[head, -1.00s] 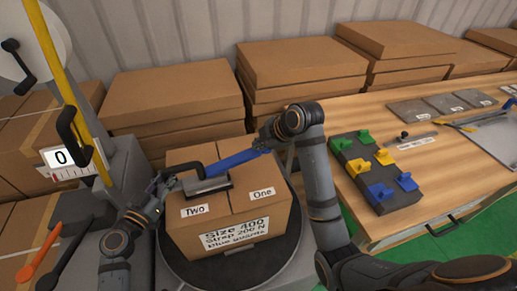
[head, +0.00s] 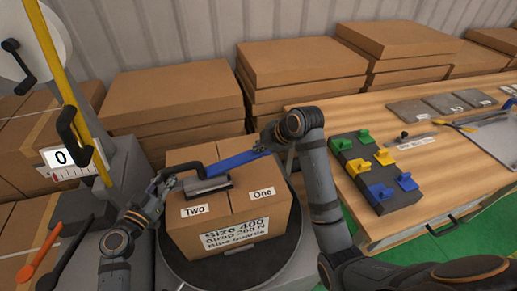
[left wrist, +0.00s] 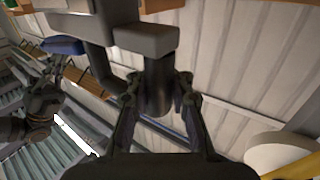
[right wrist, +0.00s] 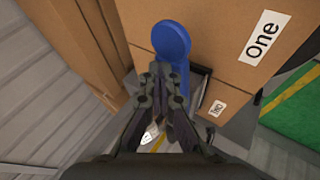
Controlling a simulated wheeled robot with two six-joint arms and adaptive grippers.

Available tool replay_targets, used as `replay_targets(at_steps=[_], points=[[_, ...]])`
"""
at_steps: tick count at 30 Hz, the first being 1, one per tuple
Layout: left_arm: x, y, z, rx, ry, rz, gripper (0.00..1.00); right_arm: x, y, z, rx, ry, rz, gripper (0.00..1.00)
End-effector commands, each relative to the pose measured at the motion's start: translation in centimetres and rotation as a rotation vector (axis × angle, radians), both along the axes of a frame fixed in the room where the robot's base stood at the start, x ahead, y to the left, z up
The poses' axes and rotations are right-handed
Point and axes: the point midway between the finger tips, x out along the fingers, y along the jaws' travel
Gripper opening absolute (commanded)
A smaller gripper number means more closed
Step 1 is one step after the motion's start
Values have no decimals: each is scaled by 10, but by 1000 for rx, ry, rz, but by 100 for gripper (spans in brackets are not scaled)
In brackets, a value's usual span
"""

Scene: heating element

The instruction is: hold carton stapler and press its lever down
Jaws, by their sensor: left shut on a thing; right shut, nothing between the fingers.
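The carton stapler (head: 208,186) rests on top of the cardboard carton (head: 226,250). It has a dark body and a long blue lever (head: 235,160) that slants up to the right. My left gripper (head: 165,185) is shut on the stapler's dark handle (left wrist: 157,88), at the left side of the carton. My right gripper (head: 266,143) is shut and empty at the lever's far end. In the right wrist view the lever's rounded blue end (right wrist: 171,40) shows just past my closed fingertips. I cannot tell whether they touch it.
The carton stands on a round dark turntable (head: 285,255). Stacked flat boxes (head: 300,65) stand behind. A wooden bench (head: 440,165) at the right holds a dark block (head: 372,180) with green, yellow and blue pieces. A yellow post (head: 60,55) rises at the left.

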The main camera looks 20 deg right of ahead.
Motion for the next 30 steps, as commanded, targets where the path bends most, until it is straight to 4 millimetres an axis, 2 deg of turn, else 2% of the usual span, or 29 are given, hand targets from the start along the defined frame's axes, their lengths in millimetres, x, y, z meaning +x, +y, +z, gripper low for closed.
replay_targets(at_steps=[30], points=[[0,0,1,-1,-1,2,0,0,-4,-13,-5,3,-2,0]])
